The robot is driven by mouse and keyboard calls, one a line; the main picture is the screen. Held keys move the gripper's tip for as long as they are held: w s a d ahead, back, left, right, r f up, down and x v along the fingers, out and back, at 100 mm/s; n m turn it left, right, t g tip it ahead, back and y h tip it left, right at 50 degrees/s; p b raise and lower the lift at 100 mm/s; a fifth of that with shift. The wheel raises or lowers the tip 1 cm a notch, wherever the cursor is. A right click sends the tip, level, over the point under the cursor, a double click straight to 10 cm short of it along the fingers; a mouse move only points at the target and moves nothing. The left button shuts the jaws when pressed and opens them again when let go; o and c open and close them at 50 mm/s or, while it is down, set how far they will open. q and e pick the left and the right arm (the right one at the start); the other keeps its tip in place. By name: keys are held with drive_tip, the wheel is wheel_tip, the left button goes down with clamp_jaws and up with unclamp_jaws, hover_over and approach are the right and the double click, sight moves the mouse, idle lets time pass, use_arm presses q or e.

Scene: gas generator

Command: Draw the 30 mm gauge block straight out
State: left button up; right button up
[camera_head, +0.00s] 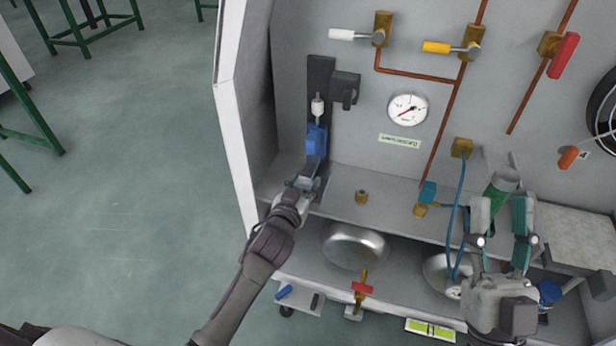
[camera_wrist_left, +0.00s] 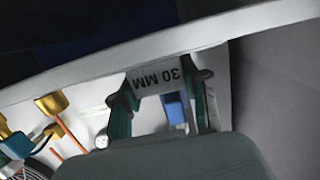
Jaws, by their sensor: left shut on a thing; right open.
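The 30 mm gauge block (camera_wrist_left: 158,76) is a pale block whose "30 MM" lettering appears upside down in the left wrist view. My left gripper (camera_wrist_left: 163,104) is shut on it, with one green finger at each side. In the head view my left gripper (camera_head: 304,184) is at the foot of the dark upright fixture (camera_head: 320,80) on the cabinet's back panel, just below its blue part (camera_head: 316,140). The block is hard to make out there. My right gripper (camera_head: 501,212) is open at the right, with a green cylinder (camera_head: 501,184) showing between or behind its fingers.
The cabinet's white side wall (camera_head: 237,130) stands close left of my left gripper. Copper pipes, valves and a round gauge (camera_head: 408,109) are on the back panel. A blue hose (camera_head: 458,215) hangs beside my right gripper.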

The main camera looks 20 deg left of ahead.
sight(302, 189)
use_arm(q)
drive_tip(key=shift+s+p, duration=0.3)
drive_tip(key=shift+s, duration=0.55)
drive_tip(key=shift+s+p, duration=0.45)
drive_tip(key=shift+s, duration=0.55)
drive_tip(key=shift+s+a+p, duration=0.1)
drive_tip(key=shift+s+p, duration=0.25)
drive_tip(key=shift+s, duration=0.9)
use_arm(e)
drive_tip(key=w+f+g+h, duration=0.2)
drive_tip(key=w+f+g, duration=0.2)
drive_tip(key=f+g, duration=0.2)
drive_tip(key=shift+w+f, duration=0.3)
drive_tip(key=shift+f, duration=0.8)
